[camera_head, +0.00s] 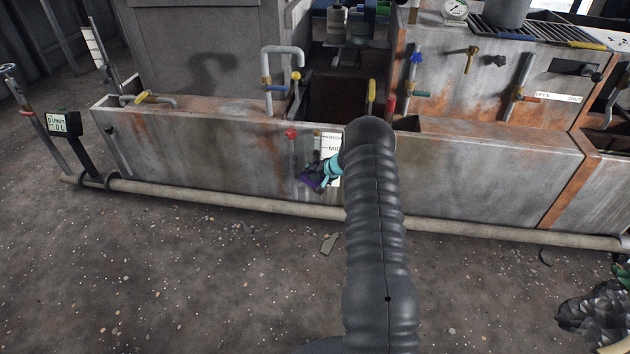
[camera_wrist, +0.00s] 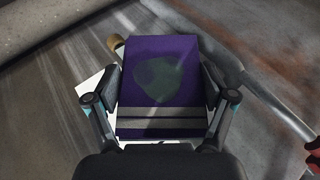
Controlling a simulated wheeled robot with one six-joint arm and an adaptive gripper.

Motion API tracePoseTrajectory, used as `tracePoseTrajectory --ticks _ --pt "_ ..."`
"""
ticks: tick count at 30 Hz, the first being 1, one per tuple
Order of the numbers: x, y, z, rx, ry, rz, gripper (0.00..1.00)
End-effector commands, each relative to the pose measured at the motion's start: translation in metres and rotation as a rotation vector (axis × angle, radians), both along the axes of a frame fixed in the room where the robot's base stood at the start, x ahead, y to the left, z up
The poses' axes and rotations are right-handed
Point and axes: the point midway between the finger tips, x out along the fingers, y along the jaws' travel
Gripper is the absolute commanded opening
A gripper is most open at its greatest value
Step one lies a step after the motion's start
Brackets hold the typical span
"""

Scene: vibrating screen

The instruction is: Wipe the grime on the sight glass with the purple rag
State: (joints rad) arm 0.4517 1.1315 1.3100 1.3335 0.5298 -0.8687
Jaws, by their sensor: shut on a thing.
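The purple rag (camera_wrist: 180,55) is held between the two fingers of my gripper (camera_wrist: 161,82). It fills the middle of the wrist view, with pale stripes near its lower end and a dull greenish patch on its face. In the head view my gripper (camera_head: 325,170) is at the tank's front wall, with the rag (camera_head: 311,181) showing at its lower left. The white level plate (camera_head: 331,139) marked MID is just above and behind my gripper. The sight glass and its grime are mostly hidden; I cannot tell whether the rag touches the glass.
A red valve knob (camera_head: 291,133) is on the tank wall (camera_head: 230,155) left of my gripper. A long pipe (camera_head: 240,204) runs along the tank's foot. A flow meter post (camera_head: 58,124) stands at the left. The floor in front is mostly clear, with debris at right.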

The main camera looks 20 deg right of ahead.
Motion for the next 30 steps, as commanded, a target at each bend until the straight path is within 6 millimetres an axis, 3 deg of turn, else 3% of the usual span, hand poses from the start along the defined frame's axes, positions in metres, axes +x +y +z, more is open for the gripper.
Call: tracePoseTrajectory --ticks 30 --pt "0.002 -0.001 0.056 -0.002 -0.003 0.001 0.48"
